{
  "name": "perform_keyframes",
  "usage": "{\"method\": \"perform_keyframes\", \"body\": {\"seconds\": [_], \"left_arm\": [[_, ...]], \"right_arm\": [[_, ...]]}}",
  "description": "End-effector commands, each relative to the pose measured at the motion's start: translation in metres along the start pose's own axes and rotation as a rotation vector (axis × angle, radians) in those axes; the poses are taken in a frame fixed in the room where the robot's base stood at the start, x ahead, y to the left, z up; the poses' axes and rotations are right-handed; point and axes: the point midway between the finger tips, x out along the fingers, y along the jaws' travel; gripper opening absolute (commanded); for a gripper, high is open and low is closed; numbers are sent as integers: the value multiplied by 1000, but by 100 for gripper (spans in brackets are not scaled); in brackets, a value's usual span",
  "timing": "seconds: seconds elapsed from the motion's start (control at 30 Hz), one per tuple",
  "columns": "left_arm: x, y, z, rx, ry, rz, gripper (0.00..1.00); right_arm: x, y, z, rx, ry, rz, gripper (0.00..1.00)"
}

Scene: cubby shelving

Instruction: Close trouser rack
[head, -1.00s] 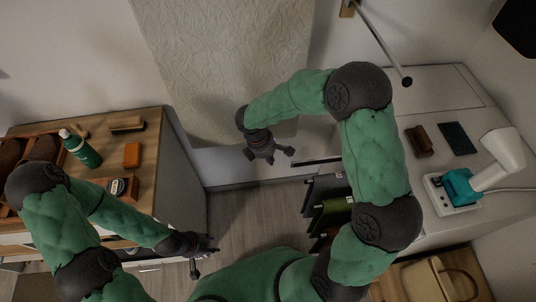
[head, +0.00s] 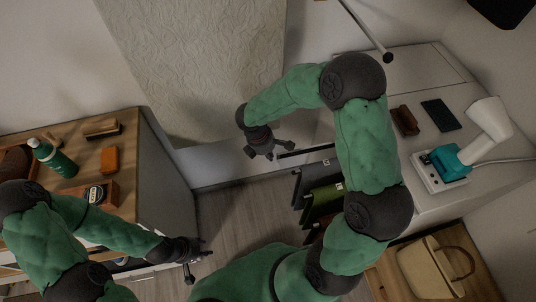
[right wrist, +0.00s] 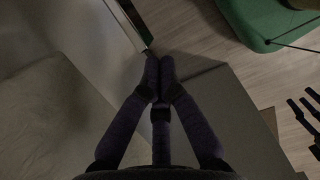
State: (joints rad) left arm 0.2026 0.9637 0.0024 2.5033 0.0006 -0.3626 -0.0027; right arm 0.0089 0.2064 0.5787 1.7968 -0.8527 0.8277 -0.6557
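The trouser rack, with dark and green trousers (head: 322,190) hanging from it, juts out to the left from under the right-hand counter in the head view. A thin dark bar (head: 308,152) is at its far end. My right gripper (head: 270,154) is just left of this bar, and I cannot tell whether they touch. In the right wrist view its fingers (right wrist: 160,75) converge with nothing visible between them, while in the head view they look spread. My left gripper (head: 197,263) has its fingers apart and empty, low beside the left cabinet, away from the rack. My right arm hides part of the rack.
A wooden-topped cabinet (head: 128,150) on the left holds a green bottle (head: 55,158) and brushes. The right counter (head: 425,90) holds a teal and white device (head: 450,165) and dark wallets. A beige bag (head: 432,268) sits lower right. Floor (head: 235,215) between is clear.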

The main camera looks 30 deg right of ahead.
Motion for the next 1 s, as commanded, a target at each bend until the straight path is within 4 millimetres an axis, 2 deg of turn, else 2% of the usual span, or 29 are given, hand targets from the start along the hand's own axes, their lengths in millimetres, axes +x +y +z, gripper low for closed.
{"method": "perform_keyframes", "body": {"seconds": [0.13, 0.23, 0.7, 0.9, 1.0], "left_arm": [[-2, 1, 0, 0, 0, 0, 40], [-5, 2, 0, 0, 0, 0, 40], [-29, 10, 1, 0, 0, 0, 40], [-36, 13, 1, 0, 0, 0, 40], [-38, 14, 1, 0, 0, 0, 40]], "right_arm": [[2, 0, 9, 2, 0, -1, 0], [5, -1, 25, 4, -1, -3, 0], [34, -1, 144, 7, -2, -4, 0], [43, -1, 176, 4, -1, -3, 0], [46, -1, 186, 2, 0, -1, 0]]}}
